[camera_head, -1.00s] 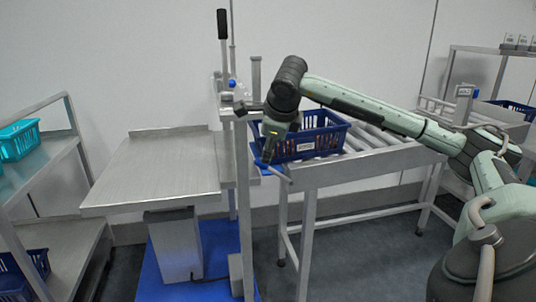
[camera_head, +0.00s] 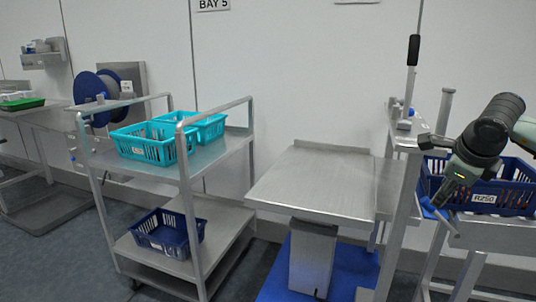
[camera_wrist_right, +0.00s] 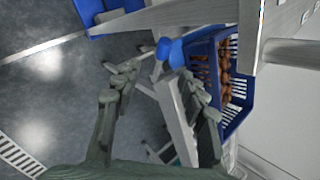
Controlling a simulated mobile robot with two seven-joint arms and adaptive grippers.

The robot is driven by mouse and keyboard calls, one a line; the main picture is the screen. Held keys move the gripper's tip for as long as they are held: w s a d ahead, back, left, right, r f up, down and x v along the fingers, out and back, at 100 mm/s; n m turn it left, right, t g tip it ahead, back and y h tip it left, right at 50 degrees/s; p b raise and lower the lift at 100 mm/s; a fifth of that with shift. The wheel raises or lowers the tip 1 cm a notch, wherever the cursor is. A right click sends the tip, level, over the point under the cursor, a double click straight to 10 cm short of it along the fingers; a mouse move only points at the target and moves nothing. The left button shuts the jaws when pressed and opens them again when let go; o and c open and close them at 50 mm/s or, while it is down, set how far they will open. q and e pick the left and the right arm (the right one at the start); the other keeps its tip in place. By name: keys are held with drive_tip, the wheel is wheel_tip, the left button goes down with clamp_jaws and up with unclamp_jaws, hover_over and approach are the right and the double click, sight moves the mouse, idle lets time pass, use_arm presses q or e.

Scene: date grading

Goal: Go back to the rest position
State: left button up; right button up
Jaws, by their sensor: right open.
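My right gripper (camera_head: 443,193) is in front of the dark blue crate labelled R250 (camera_head: 512,208) at the right edge of the head view. Its arm comes in from the right and is mostly cut off. In the right wrist view, the two fingers of this gripper (camera_wrist_right: 158,80) stand well apart with nothing held between them. The blue crate (camera_wrist_right: 236,118) is just beyond the right finger there and holds brown dates. I cannot tell whether the finger touches anything. My left gripper is not in view.
A trolley (camera_head: 215,160) carries turquoise crates (camera_head: 146,153) above and a dark blue crate (camera_head: 150,241) below. Open floor (camera_head: 60,265) lies at front left.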

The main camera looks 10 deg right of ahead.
drive_tip(key=w+a+f+y, duration=0.15)
drive_tip(key=a+y, duration=0.25)
drive_tip(key=a, duration=0.4)
drive_tip(key=w+a+f+y, duration=0.1)
drive_tip(key=a+f+y, duration=0.2)
drive_tip(key=a, duration=0.5)
drive_tip(key=w+a+f+y, duration=0.1)
drive_tip(key=a+f+y, duration=0.25)
drive_tip(key=a, duration=0.45)
drive_tip(key=w+a+r+m+t+y, duration=0.2)
drive_tip(key=a+r+m+t+y, duration=0.3)
drive_tip(key=a, duration=0.3)
drive_tip(key=w+d+f+m+t+h, duration=0.3)
drive_tip(key=d+f+m+t+h, duration=0.5)
drive_tip(key=m, duration=1.1)
drive_tip(key=s+d+f+m+g+h, duration=0.3)
drive_tip(key=d+f+m, duration=0.15)
drive_tip(key=f, duration=0.45)
drive_tip(key=s+d+f+m+g+h, duration=0.25)
drive_tip(key=f+m, duration=0.25)
drive_tip(key=f, duration=0.3)
drive_tip(key=s+a+f+m+g, duration=0.2)
drive_tip(key=s+f+g, duration=0.3)
drive_tip(key=s+f, duration=0.6)
drive_tip(key=s+a+f+m+g, duration=0.2)
drive_tip(key=s+f+m+g, duration=0.3)
drive_tip(key=s+f, duration=0.6)
drive_tip(key=s+g, duration=0.1)
drive_tip(key=s, duration=0.2)
drive_tip(key=shift+y, duration=0.3)
